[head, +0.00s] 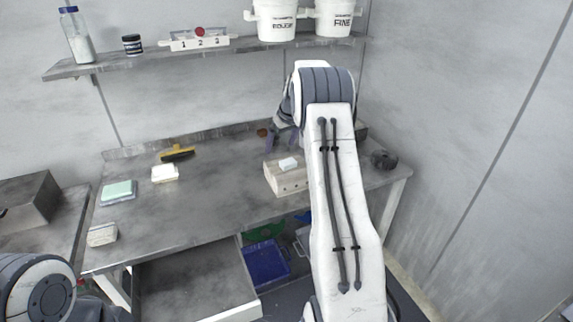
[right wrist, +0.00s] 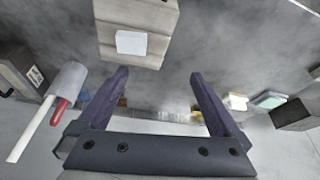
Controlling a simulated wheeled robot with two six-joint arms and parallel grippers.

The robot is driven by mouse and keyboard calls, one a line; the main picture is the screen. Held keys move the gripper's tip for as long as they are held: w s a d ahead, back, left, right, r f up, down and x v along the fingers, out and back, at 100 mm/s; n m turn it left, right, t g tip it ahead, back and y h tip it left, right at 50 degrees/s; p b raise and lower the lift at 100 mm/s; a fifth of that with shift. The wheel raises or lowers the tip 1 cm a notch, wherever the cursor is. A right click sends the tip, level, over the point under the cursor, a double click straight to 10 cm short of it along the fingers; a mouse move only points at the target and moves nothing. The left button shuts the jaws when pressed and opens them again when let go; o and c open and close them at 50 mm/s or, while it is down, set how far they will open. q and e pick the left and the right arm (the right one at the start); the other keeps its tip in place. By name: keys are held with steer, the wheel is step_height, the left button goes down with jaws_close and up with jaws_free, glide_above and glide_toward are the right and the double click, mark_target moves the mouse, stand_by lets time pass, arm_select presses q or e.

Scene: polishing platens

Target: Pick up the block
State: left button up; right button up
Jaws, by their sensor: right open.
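A small white block (head: 288,164) lies on top of a beige box (head: 283,184) on the workbench, left of my right arm. In the right wrist view the white block (right wrist: 131,42) rests on the beige box (right wrist: 112,14), beyond the fingertips. My right gripper (right wrist: 157,77) is open, with nothing between its dark fingers. In the head view the right gripper (head: 281,138) is behind the box, apart from the block, and partly hidden by my arm. My left gripper is not in view; only part of my left arm shows at lower left.
On the bench (head: 215,185) are a yellow-handled brush (head: 177,154), a pale block (head: 164,173), a teal-topped pad (head: 118,190) and a dark round object (head: 384,160). A shelf (head: 130,62) with white buckets hangs above.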

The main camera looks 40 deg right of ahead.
glide_toward(288, 162)
steer(key=shift+w+d+f+m+p, duration=0.1)
steer(key=shift+w+f+m+p, duration=0.1)
steer(key=shift+f, duration=0.35)
steer(key=shift+w+f+m+p, duration=0.1)
steer(key=shift+w+f+p, duration=0.1)
steer(key=shift+f, duration=0.35)
steer(key=shift+p+x, duration=0.9)
steer(key=shift+x, duration=2.25)
steer(key=c, duration=1.4)
